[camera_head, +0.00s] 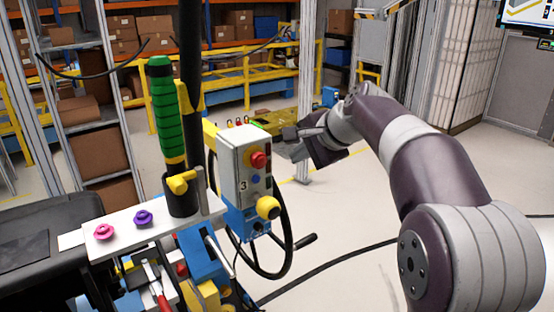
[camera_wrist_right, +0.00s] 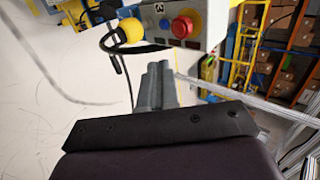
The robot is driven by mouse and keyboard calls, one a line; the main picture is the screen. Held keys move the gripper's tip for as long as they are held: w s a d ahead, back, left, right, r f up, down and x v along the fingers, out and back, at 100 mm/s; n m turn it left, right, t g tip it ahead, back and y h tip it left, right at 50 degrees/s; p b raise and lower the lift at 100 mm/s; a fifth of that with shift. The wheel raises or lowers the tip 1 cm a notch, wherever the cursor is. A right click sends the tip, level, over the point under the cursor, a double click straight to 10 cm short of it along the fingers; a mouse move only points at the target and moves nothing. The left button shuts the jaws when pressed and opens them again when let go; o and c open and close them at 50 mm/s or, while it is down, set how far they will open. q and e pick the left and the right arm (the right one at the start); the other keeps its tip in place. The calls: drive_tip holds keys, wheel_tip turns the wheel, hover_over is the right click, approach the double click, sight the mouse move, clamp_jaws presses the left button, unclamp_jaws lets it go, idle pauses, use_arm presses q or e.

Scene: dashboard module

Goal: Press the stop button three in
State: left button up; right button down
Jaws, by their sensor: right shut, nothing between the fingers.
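The white control box (camera_head: 231,150) marked "3" stands on a blue base right of the white shelf. Its red stop button (camera_head: 258,160) sits on a yellow ring high on its face, and it also shows in the right wrist view (camera_wrist_right: 182,27). Small buttons and a yellow knob (camera_head: 268,208) are below it. My right gripper (camera_head: 290,140) is shut and empty, to the right of the box and apart from the red button. In the right wrist view its closed fingers (camera_wrist_right: 158,72) point toward the box, just short of its face. My left gripper is not in view.
A green-handled lever (camera_head: 163,105) and a black post rise left of the box. Pink (camera_head: 104,231) and purple (camera_head: 143,218) knobs sit on the white shelf. A black cable loop hangs beside the box. Floor at right is mostly clear.

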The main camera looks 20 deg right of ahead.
drive_tip(key=p, duration=0.5)
approach(262, 166)
drive_tip(key=x, duration=0.5)
drive_tip(key=shift+w+a+f, duration=0.1)
drive_tip(key=shift+w+f, duration=0.25)
